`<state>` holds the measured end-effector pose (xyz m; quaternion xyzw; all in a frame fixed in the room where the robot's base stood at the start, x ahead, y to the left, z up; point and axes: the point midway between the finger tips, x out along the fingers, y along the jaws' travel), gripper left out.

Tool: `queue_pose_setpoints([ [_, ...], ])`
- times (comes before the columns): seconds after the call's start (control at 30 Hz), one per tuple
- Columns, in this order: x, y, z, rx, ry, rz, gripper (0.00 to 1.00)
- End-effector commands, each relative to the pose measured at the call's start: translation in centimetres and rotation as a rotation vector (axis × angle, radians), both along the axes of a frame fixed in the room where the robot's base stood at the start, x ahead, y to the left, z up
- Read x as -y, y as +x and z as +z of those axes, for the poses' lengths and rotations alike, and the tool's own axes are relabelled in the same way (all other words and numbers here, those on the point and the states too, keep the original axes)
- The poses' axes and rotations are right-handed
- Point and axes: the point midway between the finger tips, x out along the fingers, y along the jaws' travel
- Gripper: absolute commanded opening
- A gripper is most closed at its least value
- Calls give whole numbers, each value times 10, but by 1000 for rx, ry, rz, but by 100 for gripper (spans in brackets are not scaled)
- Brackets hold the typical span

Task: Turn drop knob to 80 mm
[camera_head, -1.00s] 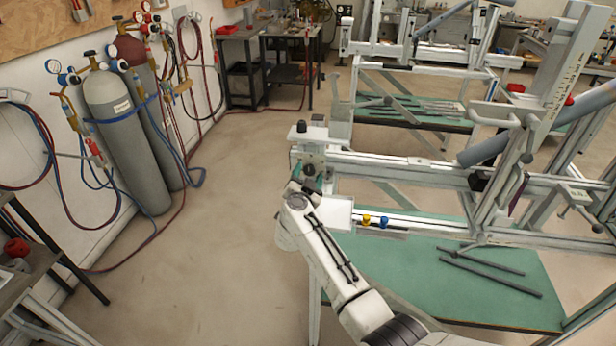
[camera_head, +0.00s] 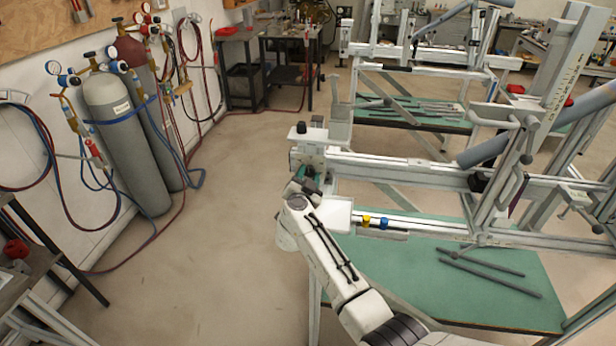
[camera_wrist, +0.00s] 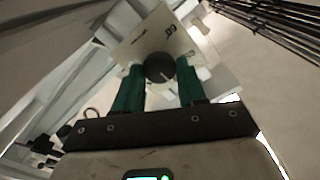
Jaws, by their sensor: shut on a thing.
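The drop knob (camera_wrist: 160,68) is a dark round knob with a pale pointer line, in the middle of the wrist view. It sits on a pale plate (camera_wrist: 150,40) with small printed marks. My gripper (camera_wrist: 160,76) has its two green fingers on either side of the knob and is shut on it. In the head view, my gripper (camera_head: 309,178) is at the left end of the frame jig (camera_head: 400,172). There the wrist and fingers largely hide the knob. The plate's marks are too small and tilted to read surely.
A green table (camera_head: 440,285) under the jig holds dark rods (camera_head: 490,275). A yellow knob (camera_head: 366,219) and a blue knob (camera_head: 384,223) sit on the lower rail, right of my gripper. Gas cylinders (camera_head: 125,140) stand at the left wall. The floor between is clear.

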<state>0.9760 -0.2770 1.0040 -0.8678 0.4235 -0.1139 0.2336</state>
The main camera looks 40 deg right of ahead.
Motion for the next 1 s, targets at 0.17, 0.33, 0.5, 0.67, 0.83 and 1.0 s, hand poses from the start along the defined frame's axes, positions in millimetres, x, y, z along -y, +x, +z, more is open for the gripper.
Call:
queue_pose_setpoints([
  [0.17,0,0,0,23,19,0,10],
  [0.33,-1,0,0,87,69,2,10],
  [0.5,-1,0,0,189,150,1,10],
  [0.67,0,-1,-1,307,242,0,10],
  [0.83,-1,-1,-2,435,343,0,10],
  [1.0,0,-1,-3,563,441,0,10],
])
